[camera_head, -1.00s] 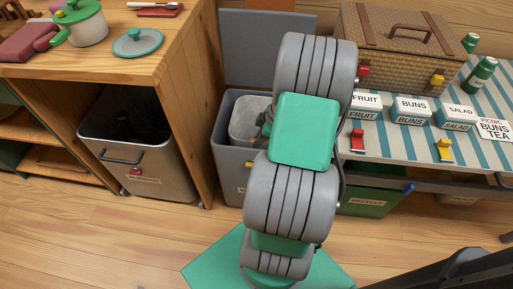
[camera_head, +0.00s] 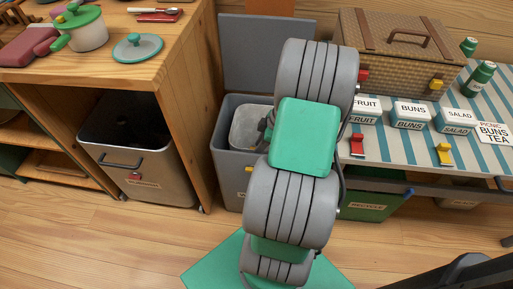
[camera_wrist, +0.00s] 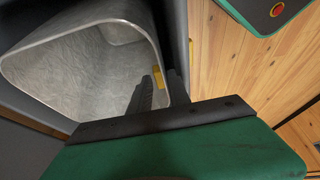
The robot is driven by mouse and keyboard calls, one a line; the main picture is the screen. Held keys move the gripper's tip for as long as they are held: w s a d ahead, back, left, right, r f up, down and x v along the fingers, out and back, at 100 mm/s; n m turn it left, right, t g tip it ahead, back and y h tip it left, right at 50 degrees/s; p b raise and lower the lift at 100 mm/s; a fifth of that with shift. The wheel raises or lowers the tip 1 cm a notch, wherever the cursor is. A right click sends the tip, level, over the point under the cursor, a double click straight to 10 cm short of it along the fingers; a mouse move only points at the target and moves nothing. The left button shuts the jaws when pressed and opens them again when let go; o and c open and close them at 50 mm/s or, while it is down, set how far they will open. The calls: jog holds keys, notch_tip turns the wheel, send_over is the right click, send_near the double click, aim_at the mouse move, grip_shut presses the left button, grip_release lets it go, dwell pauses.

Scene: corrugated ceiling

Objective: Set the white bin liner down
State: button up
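The white bin liner (camera_head: 246,127) is an open, pale tub sitting inside the grey bin (camera_head: 226,162), its rim near the bin's rim. In the wrist view the liner (camera_wrist: 85,70) fills the upper left, and I look down into its empty, pale inside. My gripper (camera_wrist: 160,84) has one dark finger inside the liner and one outside, with the liner's right wall pinched between them. In the head view my arm hides the liner's right side and most of the gripper. Whether the liner's base rests on the bin floor is hidden.
The grey lid (camera_head: 262,50) stands upright behind the bin. A wooden counter (camera_head: 181,65) is close on the left, with another metal bin (camera_head: 172,172) under it. A striped table (camera_head: 389,143) with a wicker basket (camera_head: 400,52) and labelled boxes stands on the right.

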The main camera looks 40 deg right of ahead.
jog(key=p+v, duration=0.2)
jog(key=v, duration=0.8)
jog(key=w+a+r+m+h, duration=0.1)
jog(key=a+r, duration=0.1)
jog(key=a, duration=0.3)
jog(key=w+a+r+m+g, duration=0.1)
jog(key=a+r+m, duration=0.15)
jog(key=a, duration=0.35)
jog(key=w+a+r+h, duration=0.1)
jog(key=a+r, duration=0.2)
jog(key=a, duration=0.2)
jog(key=s+a+r+m+h, duration=0.1)
jog(key=s+a+m, duration=0.4)
jog(key=a, duration=0.6)
jog(key=shift+r, duration=0.65)
